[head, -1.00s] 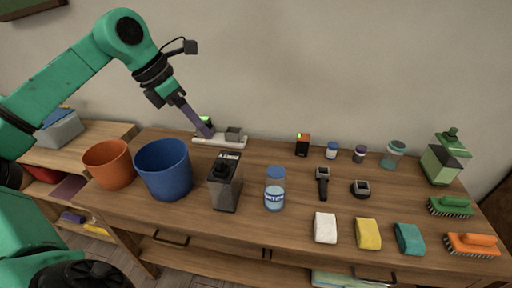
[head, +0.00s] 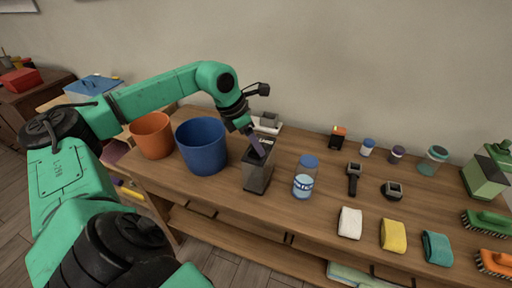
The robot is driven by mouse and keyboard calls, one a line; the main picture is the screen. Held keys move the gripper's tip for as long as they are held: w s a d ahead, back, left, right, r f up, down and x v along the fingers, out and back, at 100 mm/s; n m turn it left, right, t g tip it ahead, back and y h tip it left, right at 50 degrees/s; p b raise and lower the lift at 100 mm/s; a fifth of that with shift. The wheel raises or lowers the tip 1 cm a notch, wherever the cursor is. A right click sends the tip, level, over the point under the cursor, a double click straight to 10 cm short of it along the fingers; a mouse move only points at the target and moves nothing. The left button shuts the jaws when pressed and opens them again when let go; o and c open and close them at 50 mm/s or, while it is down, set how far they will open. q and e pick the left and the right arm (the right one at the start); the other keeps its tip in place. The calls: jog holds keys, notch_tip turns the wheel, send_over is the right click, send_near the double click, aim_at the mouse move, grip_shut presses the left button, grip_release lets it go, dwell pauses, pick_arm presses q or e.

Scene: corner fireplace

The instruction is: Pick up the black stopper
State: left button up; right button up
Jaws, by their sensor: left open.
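The black stopper (head: 251,157) sits at the top of a dark see-through container (head: 257,179) standing near the front middle of the table. My left gripper (head: 260,151) points down at the container's top and covers much of the stopper. The gripper is open, with its fingers over or beside the stopper; I cannot tell whether they touch it. My right gripper is not in view.
A blue bucket (head: 202,146) and an orange bucket (head: 152,135) stand left of the container. A blue-lidded jar (head: 304,177) stands close on its right. A white tray (head: 268,123) lies behind. Cloths and brushes lie farther right on the wooden table (head: 325,217).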

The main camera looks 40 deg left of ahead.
pick_arm(q)
grip_shut()
